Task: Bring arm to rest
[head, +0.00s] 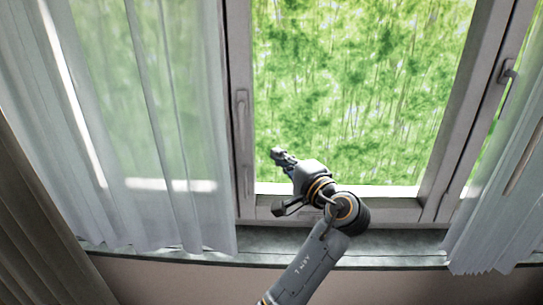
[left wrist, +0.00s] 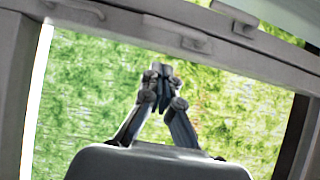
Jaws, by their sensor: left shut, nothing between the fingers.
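My left gripper (head: 278,154) is raised in front of the window in the head view, at the end of a grey arm that comes up from the bottom edge. Its fingers point up and to the left. In the left wrist view the gripper (left wrist: 161,72) shows its two fingers meeting at the tips, with nothing between them. My right gripper is in neither view.
A window (head: 360,90) with a pale frame and greenery outside is behind the arm. Sheer white curtains hang at the left (head: 140,130) and right (head: 500,200). A grey sill (head: 390,246) runs below the window. No loose objects show near the gripper.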

